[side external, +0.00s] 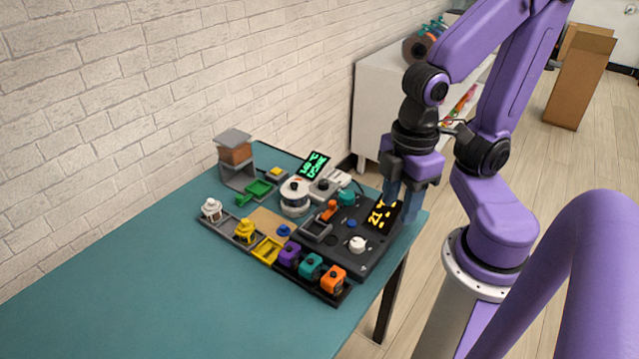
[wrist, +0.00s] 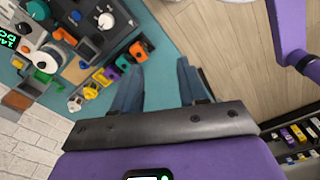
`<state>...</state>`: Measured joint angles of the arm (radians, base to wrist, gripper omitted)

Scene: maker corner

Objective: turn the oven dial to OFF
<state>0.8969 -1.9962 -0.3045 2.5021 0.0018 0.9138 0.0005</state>
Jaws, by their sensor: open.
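A dark panel (side external: 372,262) at the table's right end carries a white round knob (side external: 357,244) and a lit yellow display (side external: 380,214). The white knob also shows in the wrist view (wrist: 105,20). A teal knob (side external: 347,197) stands further back. A green display (side external: 313,164) is lit behind a white round unit (side external: 295,197). No OFF mark is readable, and I cannot tell for sure which knob is the oven dial. My gripper (side external: 402,207) is open and empty near the yellow display, by the table's right edge.
An orange handle (side external: 328,211) rises from the panel. A row of coloured blocks (side external: 289,254) lies along the front. A grey stand (side external: 237,175) is by the brick wall. The teal table (side external: 150,290) is clear at left. A white cabinet (side external: 375,105) stands behind.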

